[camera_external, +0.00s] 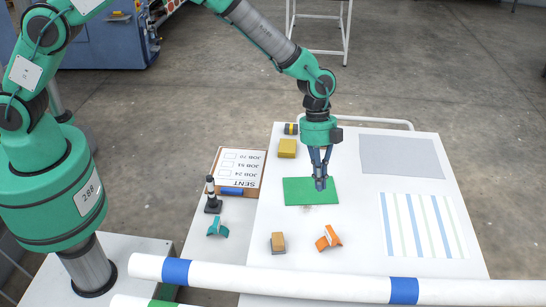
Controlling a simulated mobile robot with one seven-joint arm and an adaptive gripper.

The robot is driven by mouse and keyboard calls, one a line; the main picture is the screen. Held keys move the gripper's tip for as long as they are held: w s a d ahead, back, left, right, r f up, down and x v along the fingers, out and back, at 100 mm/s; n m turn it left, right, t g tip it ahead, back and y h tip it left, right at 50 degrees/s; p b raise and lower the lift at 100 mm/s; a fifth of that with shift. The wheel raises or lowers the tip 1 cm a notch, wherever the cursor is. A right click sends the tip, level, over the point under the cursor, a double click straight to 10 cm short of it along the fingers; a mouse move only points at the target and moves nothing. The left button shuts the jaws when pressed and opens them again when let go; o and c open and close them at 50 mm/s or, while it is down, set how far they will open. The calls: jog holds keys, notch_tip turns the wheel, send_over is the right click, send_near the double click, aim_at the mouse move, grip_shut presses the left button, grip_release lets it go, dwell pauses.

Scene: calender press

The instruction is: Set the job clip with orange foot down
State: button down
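An orange clip-like piece (328,237) with a tan-grey part stands on the white table near its front edge, right of a small tan and grey block. I cannot make out a separate foot on it. My gripper (320,184) points down over the right part of a green mat (298,191), behind the orange piece and apart from it. Its fingers run close together toward the tips. The tips are too small to tell whether they are shut or hold something thin.
A teal piece (217,227), a dark upright object (212,195) and a board marked SENT (238,165) are at left. A tan block (278,242) and a yellow block (287,148) stand on the table. A grey sheet (401,157) and a striped sheet (422,225) lie at right. White rolls (300,282) cross the front.

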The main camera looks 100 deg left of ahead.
aim_at(332, 233)
jog(key=b+x, duration=0.1)
jog(key=x, duration=0.8)
jog(key=shift+f+b, duration=0.25)
jog(key=shift+b, duration=0.1)
jog(key=d, duration=0.1)
jog(key=w+d, duration=0.1)
jog(key=shift+d+f, duration=0.2)
jog(key=shift+d, duration=0.2)
jog(key=shift+w+d+b, duration=0.3)
jog(key=shift+d, duration=0.25)
jog(key=d, duration=0.1)
jog(key=w+d+b, duration=0.1)
jog(key=d, duration=0.2)
jog(key=shift+w+d+b, duration=0.25)
jog(key=shift+w+b, duration=0.1)
jog(key=shift+w, duration=0.05)
jog(key=shift+a, duration=0.1)
